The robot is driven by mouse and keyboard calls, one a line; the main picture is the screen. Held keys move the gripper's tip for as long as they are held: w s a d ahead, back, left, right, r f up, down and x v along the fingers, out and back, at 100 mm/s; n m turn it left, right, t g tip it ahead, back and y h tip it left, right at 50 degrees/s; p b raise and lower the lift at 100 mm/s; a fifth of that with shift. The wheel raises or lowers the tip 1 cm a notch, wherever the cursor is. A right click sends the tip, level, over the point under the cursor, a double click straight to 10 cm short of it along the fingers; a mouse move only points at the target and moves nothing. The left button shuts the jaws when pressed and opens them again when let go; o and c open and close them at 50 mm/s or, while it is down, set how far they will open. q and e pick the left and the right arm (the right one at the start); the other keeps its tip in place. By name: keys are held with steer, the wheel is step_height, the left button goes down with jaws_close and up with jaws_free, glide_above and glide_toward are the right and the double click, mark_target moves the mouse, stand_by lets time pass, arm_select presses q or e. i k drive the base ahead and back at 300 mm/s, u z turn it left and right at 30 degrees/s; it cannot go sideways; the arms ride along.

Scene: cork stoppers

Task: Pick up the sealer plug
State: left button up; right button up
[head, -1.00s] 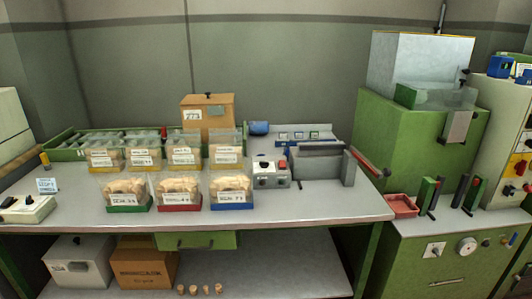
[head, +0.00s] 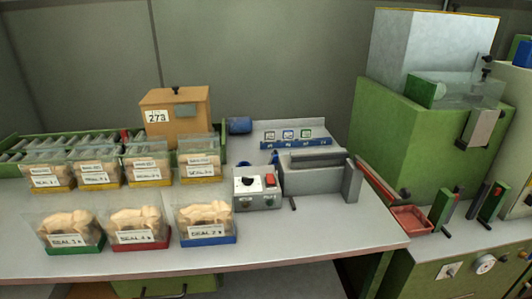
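A grey bench sealer (head: 312,180) with a long dark top bar stands on the right half of the table. A grey control box (head: 257,200) with a black knob and a red switch is at its left. A small blue piece (head: 275,157) shows behind them, and a blue cylinder (head: 240,126) lies farther back. A small dark piece (head: 292,204) is at the sealer's front. I cannot tell which of these small pieces, if any, is the sealer plug. Neither of my grippers is in view.
Labelled bags of corks stand in trays with green (head: 75,248), red (head: 140,243) and blue (head: 208,241) bases. A wooden box (head: 174,121) marked 273 is behind. A green machine (head: 405,140) and a red tray (head: 411,220) are at the right. The table's front right (head: 330,232) is clear.

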mark_target(274, 162)
steer(key=z, duration=0.5)
steer(key=i, duration=0.85)
steer(key=z, duration=0.65)
